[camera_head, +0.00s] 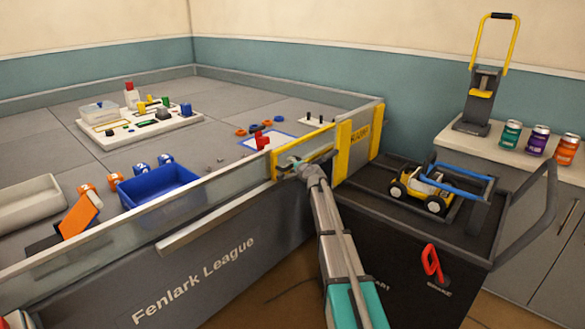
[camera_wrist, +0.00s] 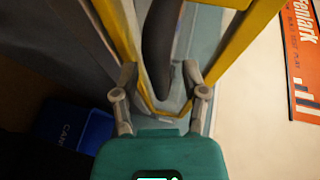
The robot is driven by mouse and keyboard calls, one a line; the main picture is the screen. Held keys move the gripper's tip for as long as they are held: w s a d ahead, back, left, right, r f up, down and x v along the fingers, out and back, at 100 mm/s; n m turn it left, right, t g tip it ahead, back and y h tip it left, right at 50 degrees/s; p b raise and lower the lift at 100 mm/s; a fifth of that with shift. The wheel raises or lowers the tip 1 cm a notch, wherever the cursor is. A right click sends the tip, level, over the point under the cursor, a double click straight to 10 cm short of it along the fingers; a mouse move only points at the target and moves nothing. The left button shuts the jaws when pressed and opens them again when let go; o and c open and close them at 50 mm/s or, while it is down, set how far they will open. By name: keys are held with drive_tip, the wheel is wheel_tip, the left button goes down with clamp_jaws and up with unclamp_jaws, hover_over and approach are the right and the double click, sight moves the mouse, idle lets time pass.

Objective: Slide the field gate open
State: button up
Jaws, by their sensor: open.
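The field gate (camera_head: 305,143) is a yellow-framed, see-through panel in the right part of the field's front wall, beside a yellow post (camera_head: 343,150). It stands in line with the wall. My gripper (camera_head: 296,164) is at the gate's front, low on its frame. In the wrist view my gripper (camera_wrist: 160,82) is open, with one finger on each side of a dark, curved bar (camera_wrist: 160,40) that looks like the gate's handle. Yellow frame edges (camera_wrist: 240,50) run along both sides of it. Whether the fingers touch the bar cannot be told.
A black cart (camera_head: 400,250) with a yellow toy vehicle (camera_head: 420,190) stands right of the gate, close to my arm. A blue bin (camera_head: 158,187) and a white board (camera_head: 140,125) are on the field. A blue can bin (camera_wrist: 75,125) shows low left in the wrist view.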

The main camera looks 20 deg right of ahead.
clamp_jaws()
idle(0.3)
drive_tip(key=shift+s+d, duration=0.1)
drive_tip(key=shift+s, duration=0.1)
